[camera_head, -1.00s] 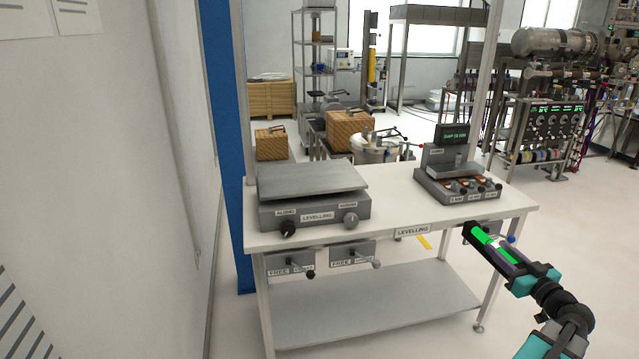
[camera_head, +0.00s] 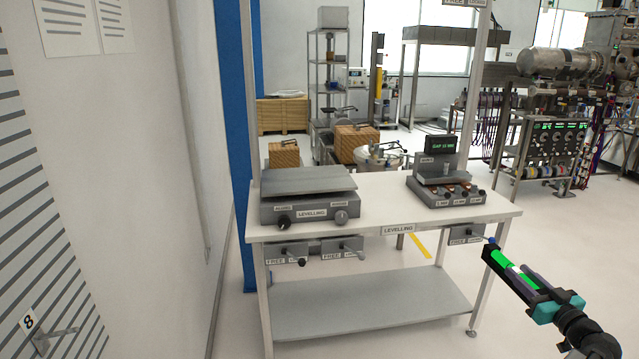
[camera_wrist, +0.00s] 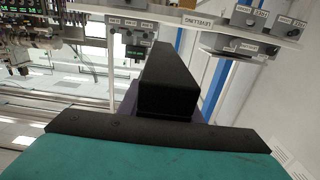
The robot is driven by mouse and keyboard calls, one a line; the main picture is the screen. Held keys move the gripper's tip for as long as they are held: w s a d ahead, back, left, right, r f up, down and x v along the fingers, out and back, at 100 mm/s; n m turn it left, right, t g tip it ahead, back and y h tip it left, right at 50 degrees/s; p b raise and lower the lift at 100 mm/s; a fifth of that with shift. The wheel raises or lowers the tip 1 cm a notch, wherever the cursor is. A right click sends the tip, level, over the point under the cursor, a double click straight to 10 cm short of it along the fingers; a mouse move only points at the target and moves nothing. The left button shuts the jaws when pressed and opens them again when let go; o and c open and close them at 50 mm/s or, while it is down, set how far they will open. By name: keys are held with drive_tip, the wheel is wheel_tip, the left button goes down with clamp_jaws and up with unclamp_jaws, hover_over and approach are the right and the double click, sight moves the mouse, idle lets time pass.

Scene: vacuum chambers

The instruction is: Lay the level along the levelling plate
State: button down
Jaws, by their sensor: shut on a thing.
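The levelling plate (camera_head: 307,180) is a flat grey plate on a dark grey block with two knobs and a label reading LEVELLING. It stands at the left of the bench top and looks tilted. My gripper (camera_head: 518,268) is at the lower right of the head view, in front of the bench's right end and apart from it. It is shut on the level (camera_head: 502,258), a black bar with bright green parts. In the wrist view the level's black end (camera_wrist: 170,80) sticks out ahead of the gripper, and the bench appears upside down beyond it.
The white bench (camera_head: 385,212) carries a gauge device (camera_head: 443,185) with a green display at its right. Lever boxes (camera_head: 290,252) hang under its front edge. Posts rise at its rear corners. A wall is close on the left. The floor between is clear.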

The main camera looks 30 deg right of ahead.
drive_tip(key=shift+s+d, duration=0.1)
drive_tip(key=shift+s, duration=0.6)
drive_tip(key=shift+w+a, duration=0.2)
drive_tip(key=shift+w, duration=0.2)
